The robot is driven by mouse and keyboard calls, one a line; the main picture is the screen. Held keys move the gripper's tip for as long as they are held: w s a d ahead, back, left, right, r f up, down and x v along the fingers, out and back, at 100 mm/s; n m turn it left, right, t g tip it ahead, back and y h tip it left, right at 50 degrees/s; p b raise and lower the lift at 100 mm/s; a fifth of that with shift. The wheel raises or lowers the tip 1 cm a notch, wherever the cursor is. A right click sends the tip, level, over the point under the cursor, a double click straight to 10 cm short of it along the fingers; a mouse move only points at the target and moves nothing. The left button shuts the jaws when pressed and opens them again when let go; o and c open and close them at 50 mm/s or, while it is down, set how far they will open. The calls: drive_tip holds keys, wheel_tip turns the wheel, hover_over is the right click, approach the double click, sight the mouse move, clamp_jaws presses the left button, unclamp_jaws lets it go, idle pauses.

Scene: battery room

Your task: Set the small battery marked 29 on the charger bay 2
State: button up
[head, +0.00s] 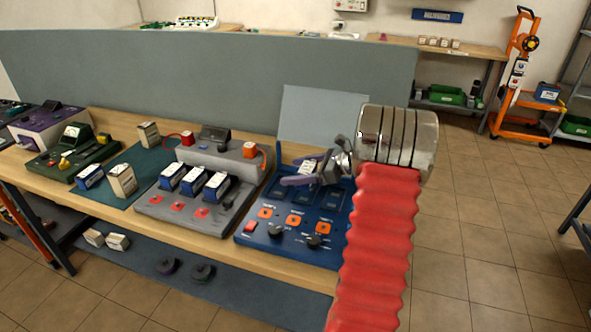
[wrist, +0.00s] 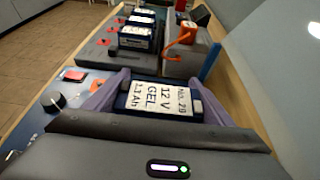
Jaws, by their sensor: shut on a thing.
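My gripper (head: 309,168) is shut on a small dark battery (wrist: 157,100). The charger's front has orange-marked buttons and black knobs. Its bay numbers are too small to read, and my arm covers its right side.
A grey charger (head: 150,207) holding several blue batteries stands to the left, with an orange-red plug (head: 249,149) on it. A teal mat (head: 97,199) with loose batteries lies further left. A grey partition (head: 200,85) and a pale upright panel (head: 300,112) stand behind.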

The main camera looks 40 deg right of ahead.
sight(297, 192)
drive_tip(key=shift+f, duration=2.1)
drive_tip(key=shift+f, duration=0.6)
drive_tip(key=o, duration=1.2)
drive_tip(key=shift+o, duration=0.4)
drive_tip(key=shift+v, duration=5.05)
drive_tip(key=shift+s+d+r, duration=0.15)
drive_tip(key=shift+s+d, duration=0.1)
